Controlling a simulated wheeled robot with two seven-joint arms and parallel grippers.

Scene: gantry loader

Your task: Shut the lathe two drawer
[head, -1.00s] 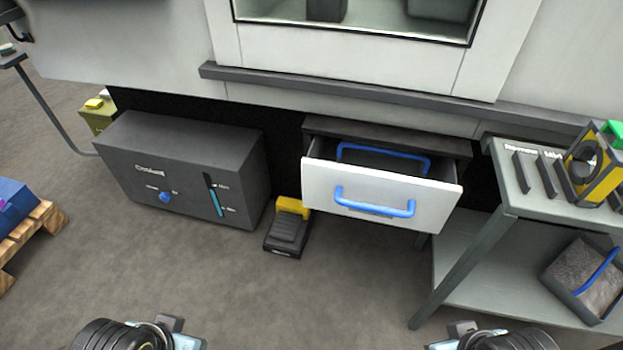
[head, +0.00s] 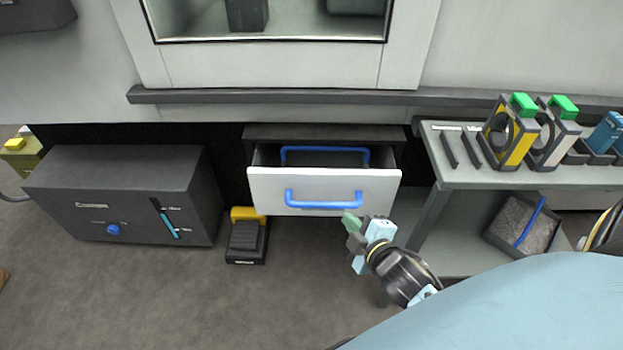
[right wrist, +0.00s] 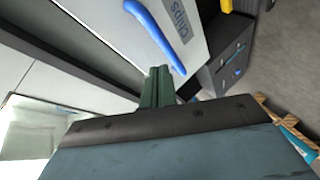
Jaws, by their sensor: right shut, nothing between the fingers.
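The lathe two drawer (head: 268,190) is white-fronted with a blue handle (head: 323,200). It stands pulled out from its dark housing (head: 325,135) under the machine, and a second blue handle (head: 325,152) shows inside or behind it. My right gripper (head: 352,228) is shut and empty, just in front of and below the lower right part of the drawer front. In the right wrist view its shut fingers (right wrist: 158,88) point toward the drawer front (right wrist: 190,25) beside the blue handle (right wrist: 157,36). I cannot tell whether they touch. My left gripper is out of view.
A dark coolant box (head: 125,195) stands left of the drawer, with a black and yellow foot pedal (head: 246,238) between. On the right is a grey bench (head: 520,178) with holders on top and a bin (head: 520,225) on its lower shelf. Floor in front is clear.

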